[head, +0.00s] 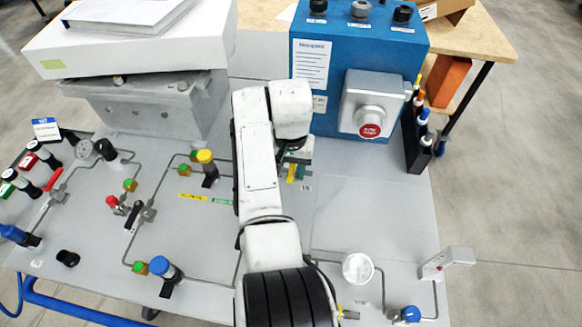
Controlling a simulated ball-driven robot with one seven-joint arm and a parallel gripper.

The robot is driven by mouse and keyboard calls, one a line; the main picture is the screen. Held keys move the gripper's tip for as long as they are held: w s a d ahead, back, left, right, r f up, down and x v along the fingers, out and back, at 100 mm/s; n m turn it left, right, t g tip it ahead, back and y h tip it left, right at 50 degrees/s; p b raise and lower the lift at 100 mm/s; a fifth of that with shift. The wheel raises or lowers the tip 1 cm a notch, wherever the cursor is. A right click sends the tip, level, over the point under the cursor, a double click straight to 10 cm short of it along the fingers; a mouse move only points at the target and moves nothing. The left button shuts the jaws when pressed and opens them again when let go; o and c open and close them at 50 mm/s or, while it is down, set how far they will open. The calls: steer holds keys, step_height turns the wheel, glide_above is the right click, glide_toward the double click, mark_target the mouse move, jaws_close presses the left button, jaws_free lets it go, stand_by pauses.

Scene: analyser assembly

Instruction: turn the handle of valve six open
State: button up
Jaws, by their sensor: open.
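My gripper (294,158) points down at the panel just right of my white arm, in front of the blue box. Its jaws are mostly hidden behind my own wrist, and it is open. Small yellow and green parts (292,174) show right under it. A small label (305,188) lies beside them, too small to read. I cannot tell which valve is number six, or whether the jaws touch a handle. Other valves in view are a black lever (148,212), a red lever (53,180), a yellow knob (205,156) and a blue knob (411,313).
The blue box (328,75) with a red button (370,130) stands behind my gripper. A black pen holder (416,150) is on its right. A grey case (155,105) stands at the back left. Thin pipes and a round gauge (358,268) cover parts of the panel. The panel's right middle is bare.

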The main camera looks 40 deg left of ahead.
steer(key=shift+c, duration=0.4)
jaws_close()
